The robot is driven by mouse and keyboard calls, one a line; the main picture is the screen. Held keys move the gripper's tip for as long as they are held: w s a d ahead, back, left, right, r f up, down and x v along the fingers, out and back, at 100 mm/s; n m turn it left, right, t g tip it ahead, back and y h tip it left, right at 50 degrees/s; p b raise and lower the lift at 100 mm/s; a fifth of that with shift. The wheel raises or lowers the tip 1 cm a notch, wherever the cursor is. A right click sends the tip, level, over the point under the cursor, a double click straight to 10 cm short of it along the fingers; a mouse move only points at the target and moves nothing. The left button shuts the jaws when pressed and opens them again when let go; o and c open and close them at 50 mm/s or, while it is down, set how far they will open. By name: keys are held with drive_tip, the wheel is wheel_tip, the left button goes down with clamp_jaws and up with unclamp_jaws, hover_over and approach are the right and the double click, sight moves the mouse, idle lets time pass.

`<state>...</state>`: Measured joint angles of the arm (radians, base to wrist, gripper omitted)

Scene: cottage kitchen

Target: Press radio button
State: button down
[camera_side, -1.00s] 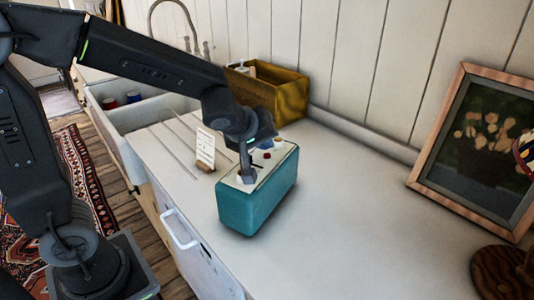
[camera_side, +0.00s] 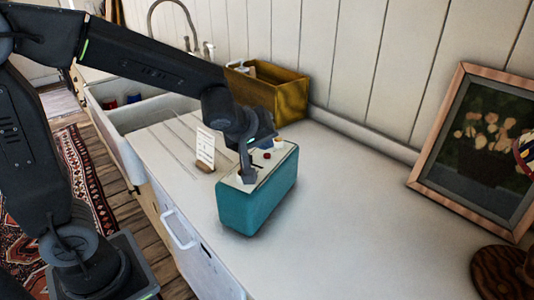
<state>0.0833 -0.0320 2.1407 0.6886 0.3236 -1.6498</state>
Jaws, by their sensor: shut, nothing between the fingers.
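The teal radio (camera_side: 258,202) stands upright on the white counter, with a pale top panel. A red button (camera_side: 267,155) and a cream knob (camera_side: 278,143) show on the top, towards its far end. My gripper (camera_side: 247,177) is shut and empty, pointing down with its tips at the near end of the radio's top. The tips look in contact with the top or just above it; I cannot tell which. Whatever lies directly under the tips is hidden.
A small card in a wooden holder (camera_side: 204,166) stands just left of the radio. A yellow-brown wooden box (camera_side: 283,97) is behind, by the wall. A white sink (camera_side: 128,117) lies at the left. A framed picture (camera_side: 414,177) leans at the right. The counter right of the radio is clear.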

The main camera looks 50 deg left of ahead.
sight(265, 154)
idle(0.4)
drive_tip(key=shift+f, duration=0.5)
idle(0.4)
drive_tip(key=shift+r, duration=0.5)
drive_tip(key=shift+r, duration=3)
